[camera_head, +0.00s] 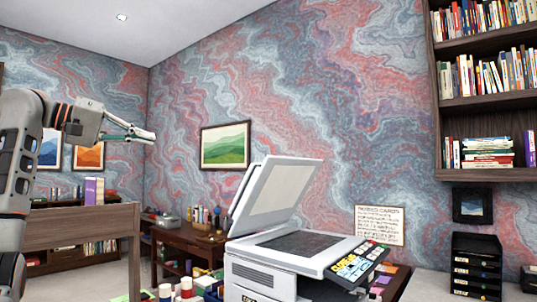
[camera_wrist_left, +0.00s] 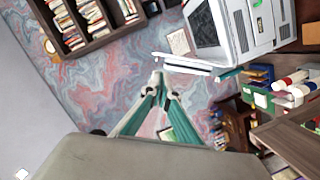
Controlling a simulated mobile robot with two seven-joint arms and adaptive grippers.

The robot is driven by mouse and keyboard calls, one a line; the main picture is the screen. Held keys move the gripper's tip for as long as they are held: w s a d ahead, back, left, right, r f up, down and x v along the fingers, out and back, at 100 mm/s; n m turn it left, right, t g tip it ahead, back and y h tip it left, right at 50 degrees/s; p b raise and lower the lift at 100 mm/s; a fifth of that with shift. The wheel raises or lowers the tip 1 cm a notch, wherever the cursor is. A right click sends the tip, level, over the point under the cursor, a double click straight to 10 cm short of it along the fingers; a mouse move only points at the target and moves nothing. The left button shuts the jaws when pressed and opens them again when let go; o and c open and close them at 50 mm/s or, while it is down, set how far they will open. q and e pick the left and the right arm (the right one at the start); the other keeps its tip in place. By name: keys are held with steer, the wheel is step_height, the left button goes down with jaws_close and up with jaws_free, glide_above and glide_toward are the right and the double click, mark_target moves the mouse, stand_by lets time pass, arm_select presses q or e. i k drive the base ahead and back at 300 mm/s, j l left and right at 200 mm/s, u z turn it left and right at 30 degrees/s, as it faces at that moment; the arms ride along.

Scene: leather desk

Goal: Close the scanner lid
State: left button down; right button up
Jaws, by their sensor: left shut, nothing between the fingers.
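The scanner (camera_head: 300,246) stands on the desk in the head view, right of centre. Its lid (camera_head: 274,192) is raised and tilted back, so the dark glass bed (camera_head: 304,243) shows. My left gripper (camera_head: 152,137) is shut and empty, up in the air to the left of the lid and apart from it. In the left wrist view the scanner (camera_wrist_left: 244,28) lies at the upper right, beyond the closed fingertips (camera_wrist_left: 158,76), with the lid's white edge (camera_wrist_left: 182,63) near them in the picture. My right gripper is not in view.
A control panel with coloured keys (camera_head: 359,264) is at the scanner's front right. Small bottles and boxes (camera_head: 187,287) stand to its left. A black tray stack (camera_head: 477,262) stands at the right. A wooden panel (camera_head: 80,228) is below my left arm.

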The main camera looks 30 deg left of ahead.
mark_target(270, 192)
steer(key=i, duration=1.3)
